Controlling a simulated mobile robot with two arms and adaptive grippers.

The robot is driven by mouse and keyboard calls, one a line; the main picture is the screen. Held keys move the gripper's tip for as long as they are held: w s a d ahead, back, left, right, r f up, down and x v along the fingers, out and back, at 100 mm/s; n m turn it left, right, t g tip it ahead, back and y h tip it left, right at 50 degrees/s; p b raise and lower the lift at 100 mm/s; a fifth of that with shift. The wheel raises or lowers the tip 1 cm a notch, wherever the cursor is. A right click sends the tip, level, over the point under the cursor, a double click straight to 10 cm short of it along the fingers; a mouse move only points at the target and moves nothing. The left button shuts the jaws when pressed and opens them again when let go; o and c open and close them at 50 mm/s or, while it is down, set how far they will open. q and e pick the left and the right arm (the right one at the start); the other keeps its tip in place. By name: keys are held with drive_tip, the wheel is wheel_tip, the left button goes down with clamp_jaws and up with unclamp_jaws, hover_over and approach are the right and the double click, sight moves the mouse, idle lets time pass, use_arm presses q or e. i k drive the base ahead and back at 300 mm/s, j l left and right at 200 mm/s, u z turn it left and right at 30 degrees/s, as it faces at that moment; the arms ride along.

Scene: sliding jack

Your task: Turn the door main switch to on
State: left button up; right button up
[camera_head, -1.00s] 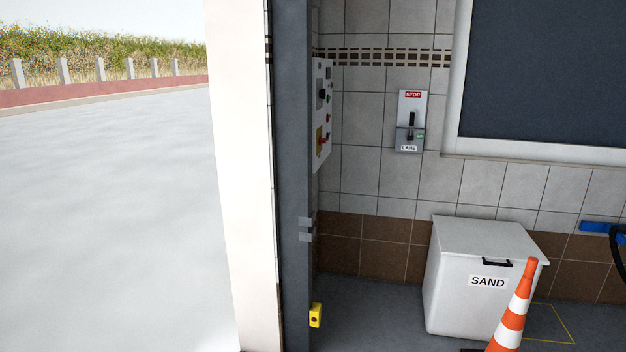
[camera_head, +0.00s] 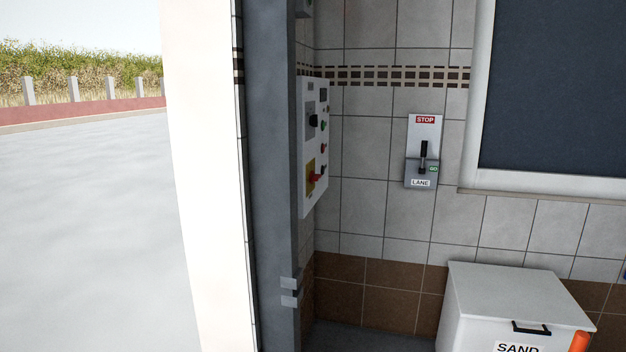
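A white control panel (camera_head: 314,145) hangs on the side wall just behind the grey door post, seen at a steep angle. It carries a black rotary knob (camera_head: 313,121), several small coloured buttons, and a red switch (camera_head: 316,178) on a yellow plate (camera_head: 310,176) low on the panel. The panel's small labels are too small to read, and I cannot tell the red switch's position for sure. Neither of my grippers shows in the head view.
A grey door post (camera_head: 271,190) stands in front of the panel's left edge. A STOP/LANE lever box (camera_head: 422,152) is on the tiled back wall. A white SAND bin (camera_head: 510,300) and an orange cone tip (camera_head: 579,342) are at lower right. Open pavement lies left.

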sight(312, 177)
drive_tip(key=i+l+u, duration=0.15)
drive_tip(key=u, duration=0.25)
drive_tip(key=i+l+u, duration=0.25)
drive_tip(key=u, duration=0.15)
